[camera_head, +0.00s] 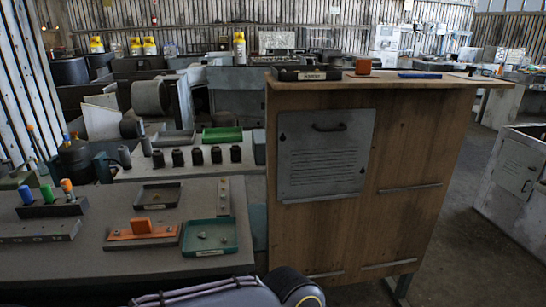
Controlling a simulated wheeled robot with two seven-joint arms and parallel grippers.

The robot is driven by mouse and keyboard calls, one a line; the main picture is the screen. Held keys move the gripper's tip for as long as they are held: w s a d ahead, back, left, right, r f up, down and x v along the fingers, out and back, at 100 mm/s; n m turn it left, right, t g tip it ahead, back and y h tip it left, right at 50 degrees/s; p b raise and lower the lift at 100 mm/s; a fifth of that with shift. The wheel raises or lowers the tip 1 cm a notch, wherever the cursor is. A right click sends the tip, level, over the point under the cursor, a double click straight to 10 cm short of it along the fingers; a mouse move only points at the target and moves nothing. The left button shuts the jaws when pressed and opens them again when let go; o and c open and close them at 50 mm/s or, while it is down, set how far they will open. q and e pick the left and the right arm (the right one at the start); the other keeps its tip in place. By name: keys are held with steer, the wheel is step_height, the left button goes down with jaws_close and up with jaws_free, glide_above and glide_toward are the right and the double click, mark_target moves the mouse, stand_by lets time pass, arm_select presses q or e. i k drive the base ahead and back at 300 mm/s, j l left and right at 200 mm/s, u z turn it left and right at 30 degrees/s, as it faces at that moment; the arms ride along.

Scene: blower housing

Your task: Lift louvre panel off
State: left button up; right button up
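The louvre panel (322,172) is a grey metal sheet with rows of slots, mounted upright on the front of a tall wooden housing (405,165). A dark handle (329,127) sits near its top edge. Dark keyhole-shaped marks show near its upper left and lower right. The panel looks flat against the wood. Neither gripper is in view, and nothing touches the panel.
A dark tray (306,74), an orange object (363,66) and a blue bar (419,76) lie on the housing's top. The left bench holds a green tray (209,237), an orange tool (141,230) and a black tray (158,196). Floor at right is open.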

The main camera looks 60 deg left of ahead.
mark_target(320, 152)
steer(key=u, duration=1.75)
